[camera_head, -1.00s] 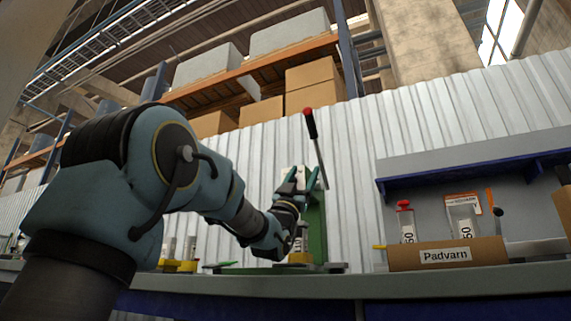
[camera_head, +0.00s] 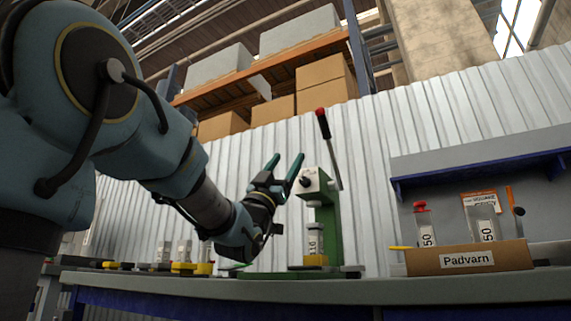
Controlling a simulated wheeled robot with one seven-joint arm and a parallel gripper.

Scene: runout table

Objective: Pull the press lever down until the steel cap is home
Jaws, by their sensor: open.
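Under the head a bottle (camera_head: 312,239) with a label sits in a yellow holder (camera_head: 315,262). A steel cap cannot be made out at this size. My gripper (camera_head: 283,164) is open and empty, left of the press head, its two fingers pointing up. The fingers look apart from the lever; the depth between them is unclear.
A cardboard box marked Padvarn (camera_head: 467,259) with bottles stands on the bench (camera_head: 350,291) at right, below a blue shelf (camera_head: 480,173). Several small bottles in yellow and dark holders stand left of the press. A corrugated wall is behind.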

